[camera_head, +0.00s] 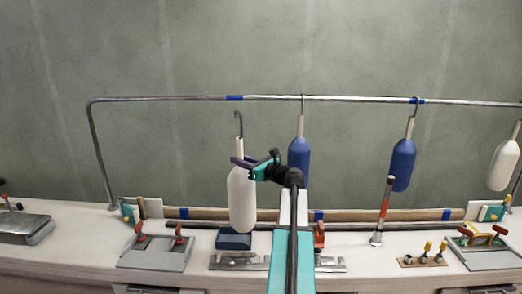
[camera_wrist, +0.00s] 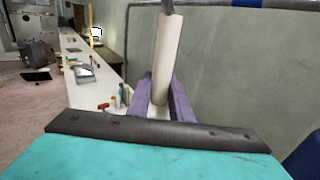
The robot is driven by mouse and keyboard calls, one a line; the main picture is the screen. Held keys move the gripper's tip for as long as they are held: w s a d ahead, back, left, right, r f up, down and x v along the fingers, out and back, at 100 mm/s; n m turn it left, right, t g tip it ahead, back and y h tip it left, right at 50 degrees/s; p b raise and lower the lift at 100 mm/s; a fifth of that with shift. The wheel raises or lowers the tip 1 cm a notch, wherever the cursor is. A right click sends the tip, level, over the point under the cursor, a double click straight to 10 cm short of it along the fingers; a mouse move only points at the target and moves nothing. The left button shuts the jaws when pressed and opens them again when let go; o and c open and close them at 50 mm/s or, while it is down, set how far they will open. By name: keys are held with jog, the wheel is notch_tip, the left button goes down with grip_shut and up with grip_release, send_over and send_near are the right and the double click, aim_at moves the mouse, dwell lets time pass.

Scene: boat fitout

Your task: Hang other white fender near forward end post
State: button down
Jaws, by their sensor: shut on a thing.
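The white fender (camera_head: 241,200) hangs upright in my gripper (camera_head: 246,160), with its dark hook just below the rail (camera_head: 165,98) and apart from it. My gripper is shut on the fender's pale neck, which also shows between the purple fingers in the wrist view (camera_wrist: 163,65). The rail's left end bends down into a post (camera_head: 99,150). Another white fender (camera_head: 504,165) hangs at the far right. Which post is the forward one, I cannot tell.
Two blue fenders (camera_head: 299,154) (camera_head: 402,165) hang from the rail to the right of the held one. The rail between left post and blue band is clear.

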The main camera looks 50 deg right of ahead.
jog(key=w+a+f+n+g+y, duration=0.1)
jog(key=w+a+f+n+y, duration=0.2)
jog(key=a, duration=0.8)
jog(key=w+a+f+n+y, duration=0.1)
jog(key=w+a+f+y, duration=0.3)
jog(key=a, duration=0.7)
jog(key=w+a+f+n+g+y, duration=0.1)
jog(key=w+a+f+n+y, duration=0.15)
jog(key=a+f, duration=0.6)
jog(key=s+a+f+n+g+y+b, duration=0.2)
jog(key=a+f+b, duration=0.3)
jog(key=a, duration=0.8)
jog(key=s+a+f+n+g+y+b, duration=0.2)
jog(key=a+f+b, duration=0.3)
jog(key=a, duration=0.9)
notch_tip(320, 180, down, 3)
jog(key=shift+s+f+n+g+y, duration=0.2)
jog(key=shift+n+g+y, duration=0.15)
jog(key=shift+g+y, duration=0.4)
jog(key=shift+s, duration=0.1)
